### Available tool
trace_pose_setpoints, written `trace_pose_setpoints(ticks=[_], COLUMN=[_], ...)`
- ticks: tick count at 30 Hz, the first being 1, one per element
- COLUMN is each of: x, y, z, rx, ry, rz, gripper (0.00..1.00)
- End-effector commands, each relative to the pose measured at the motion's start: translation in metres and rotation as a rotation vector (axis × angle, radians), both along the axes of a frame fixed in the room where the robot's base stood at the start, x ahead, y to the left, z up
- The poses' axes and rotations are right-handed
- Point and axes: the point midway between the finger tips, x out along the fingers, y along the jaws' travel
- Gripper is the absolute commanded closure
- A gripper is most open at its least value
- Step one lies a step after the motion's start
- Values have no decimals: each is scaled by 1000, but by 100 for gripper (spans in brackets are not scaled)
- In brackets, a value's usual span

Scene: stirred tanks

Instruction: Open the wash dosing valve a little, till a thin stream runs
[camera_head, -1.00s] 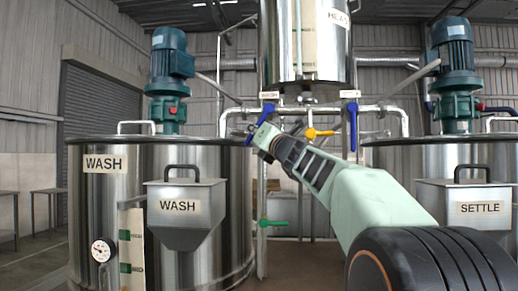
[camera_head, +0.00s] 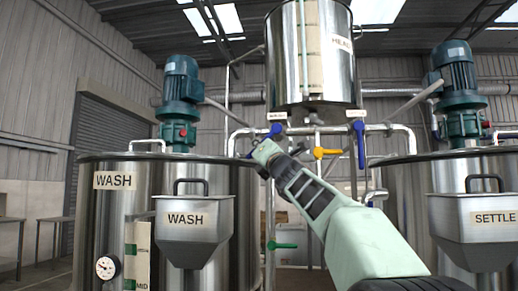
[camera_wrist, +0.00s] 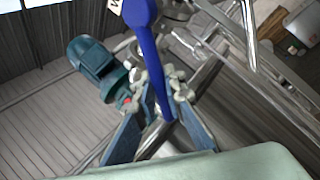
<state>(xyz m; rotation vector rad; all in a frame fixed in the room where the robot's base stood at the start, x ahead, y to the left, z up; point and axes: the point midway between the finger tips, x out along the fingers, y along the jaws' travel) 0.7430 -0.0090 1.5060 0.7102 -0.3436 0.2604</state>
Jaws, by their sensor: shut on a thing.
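The wash dosing valve's blue lever (camera_head: 275,130) sits under a small WASH tag (camera_head: 277,116) on the pipe below the header tank. In the wrist view the lever (camera_wrist: 150,55) runs down between the two blue-grey fingers of my gripper (camera_wrist: 163,100). The fingers are closed around its lower part. In the head view my gripper (camera_head: 258,153) is at the lever's lower left end, and my own arm hides part of the area. The lever slants down to the left. The pipe outlet (camera_head: 232,145) bends down over the wash tank (camera_head: 215,258); I cannot make out a stream there.
The steel header tank (camera_head: 345,75) hangs above. A second blue lever (camera_head: 360,145) hangs straight down to the right. A yellow handle (camera_head: 325,153) is between them, and a green handle (camera_head: 282,245) is lower. WASH (camera_head: 190,230) and SETTLE (camera_head: 485,230) hoppers stand either side.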

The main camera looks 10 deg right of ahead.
Motion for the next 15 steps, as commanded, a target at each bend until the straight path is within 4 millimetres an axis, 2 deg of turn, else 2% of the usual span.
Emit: trace_pose_setpoints(ticks=[1,6,15], x=[-1,-1,-1], y=[0,0,0], z=[1,1,0], rx=[-1,-1,-1], ry=[-2,-2,-1], rz=[0,0,0], gripper=[88,72,72])
